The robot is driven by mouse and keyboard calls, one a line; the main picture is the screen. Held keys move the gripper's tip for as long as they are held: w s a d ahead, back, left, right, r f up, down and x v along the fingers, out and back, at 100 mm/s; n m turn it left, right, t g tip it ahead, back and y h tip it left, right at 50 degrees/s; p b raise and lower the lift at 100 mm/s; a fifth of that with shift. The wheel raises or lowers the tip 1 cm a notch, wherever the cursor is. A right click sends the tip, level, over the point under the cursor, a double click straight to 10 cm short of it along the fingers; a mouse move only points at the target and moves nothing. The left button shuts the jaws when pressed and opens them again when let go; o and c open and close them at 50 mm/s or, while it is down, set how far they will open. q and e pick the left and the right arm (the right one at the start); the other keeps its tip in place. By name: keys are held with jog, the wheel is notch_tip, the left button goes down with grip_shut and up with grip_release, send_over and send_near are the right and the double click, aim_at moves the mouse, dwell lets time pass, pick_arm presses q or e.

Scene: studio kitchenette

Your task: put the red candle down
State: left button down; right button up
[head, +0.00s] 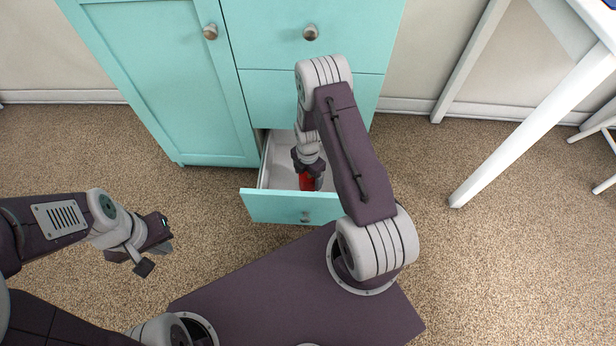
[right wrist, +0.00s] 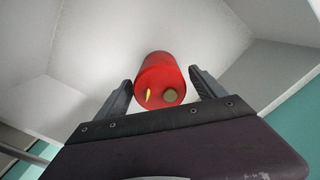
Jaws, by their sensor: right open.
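The red candle (head: 305,182) is inside the open drawer (head: 268,206), close to its front panel and partly hidden by my right gripper (head: 309,172). In the right wrist view the candle (right wrist: 160,77) sits between the two fingers of my right gripper (right wrist: 161,92), with a gap on each side. Its end with a yellow tip and a dull round spot faces the camera. My right gripper is open around it. Whether the candle's base is flat on the drawer floor is hidden. My left gripper (head: 155,258) is open and empty, over the carpet left of the drawer.
The turquoise cabinet (head: 160,75) stands behind, with closed doors and drawers above the open one. The drawer's white walls (right wrist: 275,70) surround my right gripper closely. A white table leg (head: 535,125) stands on the right.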

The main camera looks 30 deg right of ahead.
notch_tip(320, 180, up, 10)
jog(key=p, duration=0.6)
jog(key=shift+r, duration=0.25)
jog(key=s+a+r+m, duration=0.3)
jog(key=s+r+m, duration=0.3)
jog(key=r+m, duration=0.4)
jog(key=s+a+r+m+t, duration=0.1)
jog(key=s+a+r+m, duration=0.3)
jog(key=r+m, duration=0.6)
jog(key=s+m, duration=0.1)
jog(key=s, duration=0.1)
jog(key=shift+s+a+r+m, duration=0.15)
jog(key=shift+s+a+m, duration=0.15)
jog(key=shift+s+m, duration=0.1)
jog(key=shift+w, duration=0.1)
